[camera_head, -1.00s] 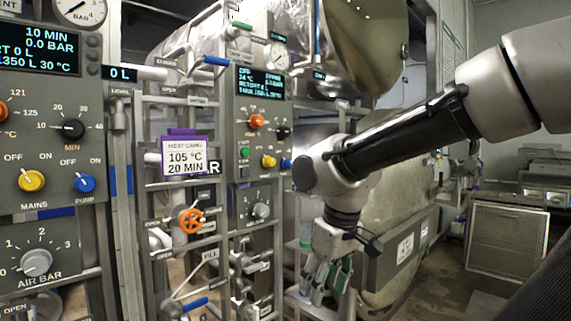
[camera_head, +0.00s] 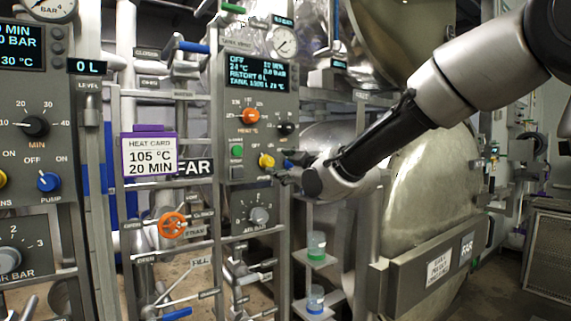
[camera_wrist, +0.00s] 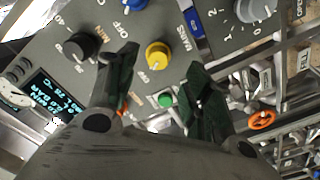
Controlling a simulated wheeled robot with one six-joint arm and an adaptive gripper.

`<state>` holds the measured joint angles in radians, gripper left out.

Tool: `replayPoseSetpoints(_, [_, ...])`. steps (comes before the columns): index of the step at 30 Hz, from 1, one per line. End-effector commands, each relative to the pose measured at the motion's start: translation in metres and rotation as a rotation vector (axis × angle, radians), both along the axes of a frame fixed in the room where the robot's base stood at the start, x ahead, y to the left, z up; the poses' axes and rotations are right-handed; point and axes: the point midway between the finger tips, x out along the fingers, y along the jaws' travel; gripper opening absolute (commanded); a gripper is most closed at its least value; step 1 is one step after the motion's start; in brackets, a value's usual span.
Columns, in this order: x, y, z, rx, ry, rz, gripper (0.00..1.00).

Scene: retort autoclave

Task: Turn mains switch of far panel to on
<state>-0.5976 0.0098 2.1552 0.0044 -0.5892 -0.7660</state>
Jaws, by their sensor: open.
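The far panel (camera_head: 235,195) is a grey control box with a lit display, beside the FAR sign. Its yellow mains switch (camera_head: 266,160) sits in the lower right part; its pointing direction is too small to read. My gripper (camera_head: 287,169) is at the right of this switch, reaching toward the panel face, and partly hides the blue pump knob. In the wrist view the yellow mains switch (camera_wrist: 158,55) shows between the two spread dark fingers of my gripper (camera_wrist: 160,62). The fingers are open and do not visibly grip it.
Around the switch are an orange knob (camera_head: 250,116), a black knob (camera_head: 285,128), a green button (camera_head: 237,151) and the air bar knob (camera_head: 260,215). A heat card (camera_head: 150,156) hangs left of the panel. Small shelves with containers (camera_head: 316,245) stand below my arm.

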Motion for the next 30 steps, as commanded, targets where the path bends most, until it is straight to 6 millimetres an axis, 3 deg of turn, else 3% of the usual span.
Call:
replayPoseSetpoints(15, [0.057,0.038,0.001,-0.018,-0.017,-0.001,0.51])
replayPoseSetpoints(26, [0.064,0.042,0.001,-0.016,-0.017,-0.002,0.51])
replayPoseSetpoints(30, [0.064,0.042,0.001,-0.017,-0.016,-0.001,0.29])
